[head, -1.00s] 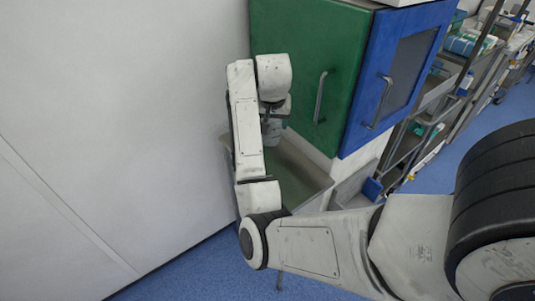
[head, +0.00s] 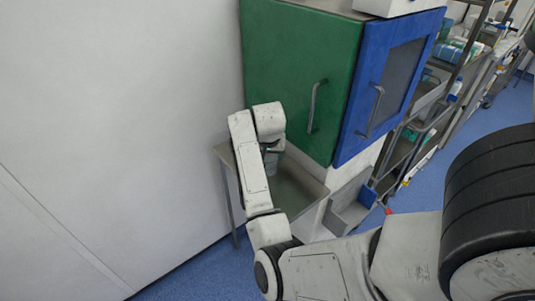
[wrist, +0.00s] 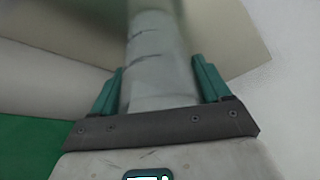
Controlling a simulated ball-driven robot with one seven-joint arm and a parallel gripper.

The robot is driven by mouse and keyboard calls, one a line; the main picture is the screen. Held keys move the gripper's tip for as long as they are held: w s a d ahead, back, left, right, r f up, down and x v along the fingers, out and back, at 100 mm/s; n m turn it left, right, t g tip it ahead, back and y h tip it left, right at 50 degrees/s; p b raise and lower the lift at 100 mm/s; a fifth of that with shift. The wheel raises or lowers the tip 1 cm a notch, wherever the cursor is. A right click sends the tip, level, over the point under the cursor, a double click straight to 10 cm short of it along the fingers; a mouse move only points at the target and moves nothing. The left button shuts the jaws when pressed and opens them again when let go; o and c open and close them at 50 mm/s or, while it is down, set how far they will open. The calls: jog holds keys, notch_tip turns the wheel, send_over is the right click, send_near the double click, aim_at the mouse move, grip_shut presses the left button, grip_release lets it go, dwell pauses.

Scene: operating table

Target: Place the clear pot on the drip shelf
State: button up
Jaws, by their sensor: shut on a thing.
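My gripper (wrist: 157,80) has its teal fingers on either side of a clear, greyish cylindrical pot (wrist: 160,62) with dark marks, and is shut on it. In the head view my gripper (head: 272,146) is small and partly hidden by my wrist. A bit of the pot (head: 270,163) seems to show below it, over the metal shelf (head: 306,192) under the green cabinet. I take this shelf for the drip shelf. I cannot tell whether the pot touches it. The pot's far end is blurred in the wrist view.
A white wall (head: 110,120) stands close on the left. A grey bin (head: 345,207) is right of the shelf. Trolleys (head: 440,110) stand farther right. Blue floor shows below.

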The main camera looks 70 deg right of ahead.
jog(key=o, duration=1)
